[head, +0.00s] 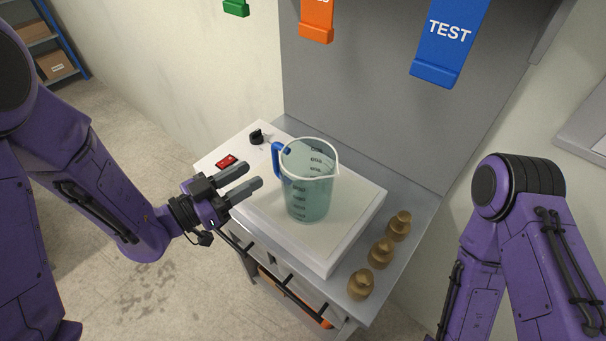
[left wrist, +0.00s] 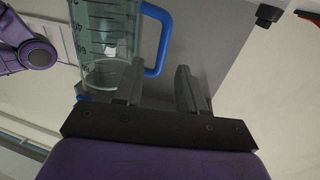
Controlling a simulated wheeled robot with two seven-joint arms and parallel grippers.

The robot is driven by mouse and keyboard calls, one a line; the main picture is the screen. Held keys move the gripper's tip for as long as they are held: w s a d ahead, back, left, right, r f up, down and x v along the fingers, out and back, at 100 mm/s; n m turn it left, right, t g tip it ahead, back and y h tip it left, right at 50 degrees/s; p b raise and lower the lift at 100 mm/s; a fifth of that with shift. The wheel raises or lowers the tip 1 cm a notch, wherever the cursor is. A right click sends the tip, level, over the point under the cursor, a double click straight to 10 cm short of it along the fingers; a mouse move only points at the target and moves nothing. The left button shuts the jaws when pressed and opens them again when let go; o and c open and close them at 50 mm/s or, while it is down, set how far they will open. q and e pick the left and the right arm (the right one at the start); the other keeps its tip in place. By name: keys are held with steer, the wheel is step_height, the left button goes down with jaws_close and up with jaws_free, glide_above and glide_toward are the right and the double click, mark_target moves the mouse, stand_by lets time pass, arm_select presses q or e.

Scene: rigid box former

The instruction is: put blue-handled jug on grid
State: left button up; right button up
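The clear jug with black markings (head: 308,190) stands upright on a white box-shaped unit (head: 345,225). Its blue handle (head: 277,160) points to the left, toward the unit's switch side. My left gripper (head: 251,178) is left of the jug, fingers apart and pointing toward it, with nothing between them. In the left wrist view, the jug (left wrist: 105,40) and its blue handle (left wrist: 163,40) show beyond the open fingers (left wrist: 160,78). I cannot make out a grid in either view. My right gripper is out of view; only the right arm shows.
A red switch (head: 226,161) and black knob (head: 257,136) sit at the unit's left end. Several brass weights, one here (head: 380,253), stand along the grey bench.

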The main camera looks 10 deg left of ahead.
mark_target(277, 171)
arm_select(q)
steer(key=shift+w+d+r+p, duration=0.15)
steer(key=shift+d+p, duration=0.2)
steer(key=shift+w+d+r+p, duration=0.15)
steer(key=shift+d+p, duration=0.15)
steer(key=shift+d, duration=0.05)
steer(key=p+x, duration=0.1)
steer(key=x, duration=0.1)
steer(key=p+x, duration=0.1)
steer(key=x, duration=0.1)
steer(key=p+x, duration=0.1)
steer(key=x, duration=0.1)
steer(key=shift+w+a+f, duration=0.15)
steer(key=shift+w+f, duration=0.1)
steer(key=shift+w, duration=0.35)
jaws_close()
